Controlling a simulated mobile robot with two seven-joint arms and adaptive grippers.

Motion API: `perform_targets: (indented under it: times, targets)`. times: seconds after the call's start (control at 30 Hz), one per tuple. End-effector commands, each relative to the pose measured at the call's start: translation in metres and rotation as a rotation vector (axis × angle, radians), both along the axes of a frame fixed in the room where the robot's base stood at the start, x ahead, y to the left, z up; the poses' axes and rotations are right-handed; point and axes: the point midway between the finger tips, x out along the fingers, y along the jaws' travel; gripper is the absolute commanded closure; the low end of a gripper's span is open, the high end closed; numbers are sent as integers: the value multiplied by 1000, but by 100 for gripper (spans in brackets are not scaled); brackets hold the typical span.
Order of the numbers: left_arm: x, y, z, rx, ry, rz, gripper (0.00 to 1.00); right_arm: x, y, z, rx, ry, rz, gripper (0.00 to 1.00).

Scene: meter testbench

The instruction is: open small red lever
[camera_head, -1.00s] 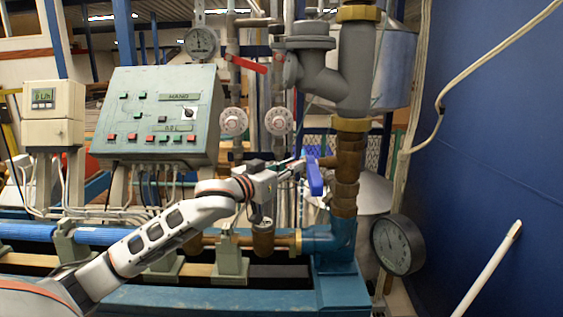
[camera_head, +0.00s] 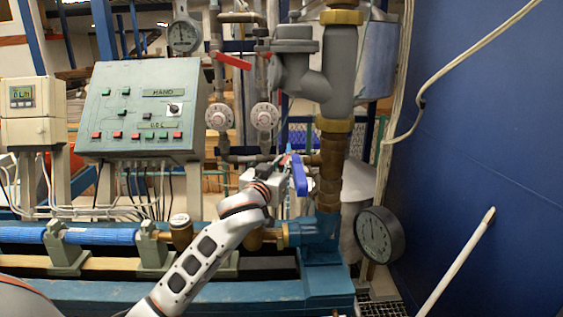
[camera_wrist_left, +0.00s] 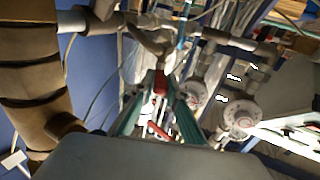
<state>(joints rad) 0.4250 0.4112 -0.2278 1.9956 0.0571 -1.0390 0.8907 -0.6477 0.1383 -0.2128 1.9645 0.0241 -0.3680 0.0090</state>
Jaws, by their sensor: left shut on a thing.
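A small red lever (camera_wrist_left: 160,82) shows in the wrist view between the fingertips of my left gripper (camera_wrist_left: 158,88), which is shut on it. In the head view, the left gripper (camera_head: 283,165) is at the pipework, just left of a blue lever handle (camera_head: 299,175) and the brown vertical pipe. The fingertips are small there, and the red lever is mostly hidden. My right gripper is not in view.
Another red lever (camera_head: 232,61) sits on the pipe above two round dials (camera_head: 219,117). A grey control panel (camera_head: 140,110) stands at the left. A pressure gauge (camera_head: 380,235) hangs low right of the vertical pipe (camera_head: 330,170). A blue wall (camera_head: 480,150) fills the right.

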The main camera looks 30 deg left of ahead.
Motion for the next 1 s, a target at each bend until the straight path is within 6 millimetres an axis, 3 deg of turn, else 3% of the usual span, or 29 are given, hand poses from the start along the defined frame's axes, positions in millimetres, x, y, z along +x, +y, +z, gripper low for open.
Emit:
perform_targets:
  times: [0.5, 0.53, 0.6, 1.0]
  targets:
    - [0, 0, 4, 0, -6, 14, 100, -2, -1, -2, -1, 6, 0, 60]
    - [0, 0, 4, 0, -6, 14, 81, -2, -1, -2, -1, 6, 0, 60]
    - [0, 0, 3, 0, -5, 14, 69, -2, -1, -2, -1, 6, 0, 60]
    - [-5, -2, 1, -1, -1, 11, 69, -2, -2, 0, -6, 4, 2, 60]
